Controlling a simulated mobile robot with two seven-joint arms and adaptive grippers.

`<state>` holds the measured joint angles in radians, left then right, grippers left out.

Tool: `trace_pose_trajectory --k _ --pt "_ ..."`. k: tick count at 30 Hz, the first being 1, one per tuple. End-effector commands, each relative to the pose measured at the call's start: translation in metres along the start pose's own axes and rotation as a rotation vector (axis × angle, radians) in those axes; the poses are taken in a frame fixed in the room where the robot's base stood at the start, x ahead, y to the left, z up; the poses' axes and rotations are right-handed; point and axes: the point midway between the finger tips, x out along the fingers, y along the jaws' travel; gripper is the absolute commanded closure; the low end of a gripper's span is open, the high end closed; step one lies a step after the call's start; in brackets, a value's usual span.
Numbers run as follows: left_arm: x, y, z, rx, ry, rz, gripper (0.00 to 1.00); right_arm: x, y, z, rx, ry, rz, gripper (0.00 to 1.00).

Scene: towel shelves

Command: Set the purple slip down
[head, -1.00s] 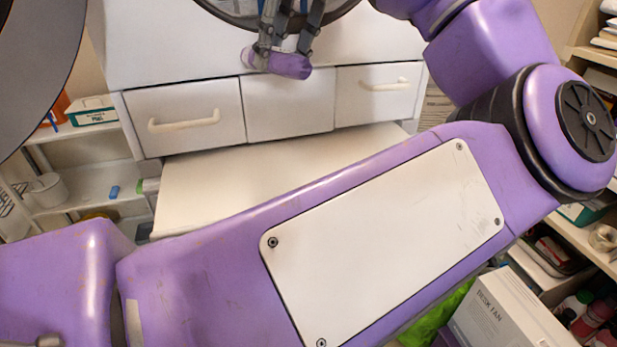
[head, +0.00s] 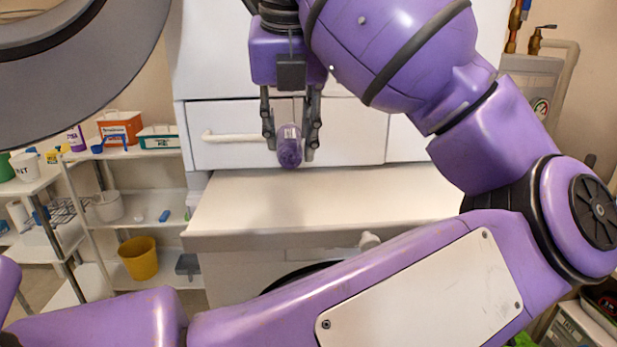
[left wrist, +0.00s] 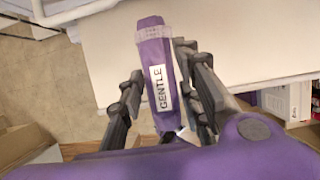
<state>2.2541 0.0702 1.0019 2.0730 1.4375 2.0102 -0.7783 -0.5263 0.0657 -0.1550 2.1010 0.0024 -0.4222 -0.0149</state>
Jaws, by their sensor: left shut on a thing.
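The purple slip (head: 289,150) is a small rolled or bundled purple thing held between the fingers of my left gripper (head: 290,142). In the left wrist view the slip (left wrist: 154,65) shows as a long purple strip with a white label reading "GENTLE", and the fingers of my left gripper (left wrist: 158,95) stand on both sides of it. The gripper is shut on it and points down. In the head view it hangs in front of the white drawer fronts, above the pale shelf top (head: 330,195). My right gripper is not in view.
The pale shelf top is bare. White drawers (head: 350,130) stand behind it. At the left are shelves with an orange box (head: 121,128), a green-and-white box (head: 158,138) and a white pot (head: 107,206). A yellow bin (head: 139,258) stands below them.

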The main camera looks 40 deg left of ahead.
Motion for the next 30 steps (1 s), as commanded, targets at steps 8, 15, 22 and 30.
trace_pose_trajectory --k 8,15,22,30 --pt "0.06 -0.015 0.025 -0.001 0.002 0.004 0.96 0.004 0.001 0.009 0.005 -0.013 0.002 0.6" --pt "0.078 -0.02 0.03 -0.001 0.0 0.002 0.96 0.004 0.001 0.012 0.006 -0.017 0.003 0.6" --pt "0.108 -0.022 0.024 -0.002 0.002 0.003 0.96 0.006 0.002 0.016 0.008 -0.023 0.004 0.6" --pt "0.115 -0.022 0.022 -0.002 -0.001 0.0 0.96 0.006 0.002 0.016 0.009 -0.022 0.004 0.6"
